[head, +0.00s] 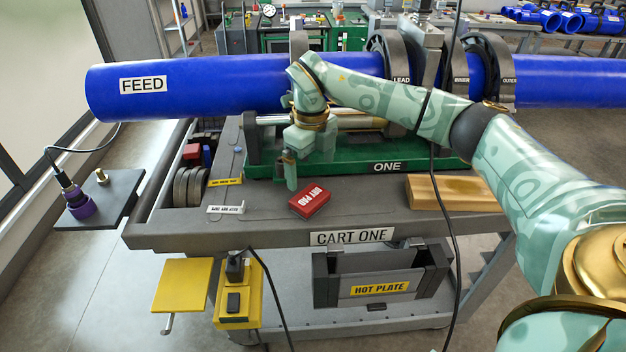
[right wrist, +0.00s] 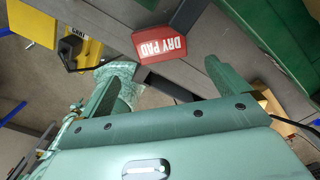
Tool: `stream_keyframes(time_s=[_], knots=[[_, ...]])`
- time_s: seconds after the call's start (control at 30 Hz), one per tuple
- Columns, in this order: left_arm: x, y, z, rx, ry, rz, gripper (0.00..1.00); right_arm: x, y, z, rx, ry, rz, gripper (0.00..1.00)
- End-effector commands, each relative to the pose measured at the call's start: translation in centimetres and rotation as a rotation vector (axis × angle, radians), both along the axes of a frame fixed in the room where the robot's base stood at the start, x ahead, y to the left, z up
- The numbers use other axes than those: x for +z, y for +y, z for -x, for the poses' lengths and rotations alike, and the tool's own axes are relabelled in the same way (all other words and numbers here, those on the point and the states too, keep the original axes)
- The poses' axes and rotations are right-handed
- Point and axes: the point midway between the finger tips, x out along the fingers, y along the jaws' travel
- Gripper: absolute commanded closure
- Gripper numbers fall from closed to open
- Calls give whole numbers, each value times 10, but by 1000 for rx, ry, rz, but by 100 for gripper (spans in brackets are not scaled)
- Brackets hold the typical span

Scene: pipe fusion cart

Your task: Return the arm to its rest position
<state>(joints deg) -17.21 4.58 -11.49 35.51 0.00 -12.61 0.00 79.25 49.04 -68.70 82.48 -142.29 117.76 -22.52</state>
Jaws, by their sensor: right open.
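My right arm reaches in from the right across cart one (head: 270,240) in the head view. Its gripper (head: 291,180) points down above the cart top, just left of the red dry pad (head: 310,201). In the right wrist view the two fingers of the gripper (right wrist: 140,100) stand wide apart with nothing between them. The dry pad (right wrist: 160,43) lies beyond the fingers in that view, apart from them. My left gripper is not in view.
The blue feed pipe (head: 200,86) runs across behind the gripper, over the green machine bed (head: 265,165). A wooden block (head: 455,193) lies right of the pad. A black cable (head: 433,200) hangs past my arm. The hot plate (head: 380,288) sits in a holder below.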

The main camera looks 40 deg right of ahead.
Motion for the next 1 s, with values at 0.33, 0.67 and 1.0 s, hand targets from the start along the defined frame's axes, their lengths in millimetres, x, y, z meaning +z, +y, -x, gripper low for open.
stream_keyframes(time_s=[0.33,0.67,1.0], knots=[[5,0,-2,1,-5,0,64,17,-1,0,-1,-1,0,0],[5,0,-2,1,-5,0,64,17,-1,-1,-2,-2,0,0],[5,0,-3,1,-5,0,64,-39,134,14,300,-121,-381,0]])
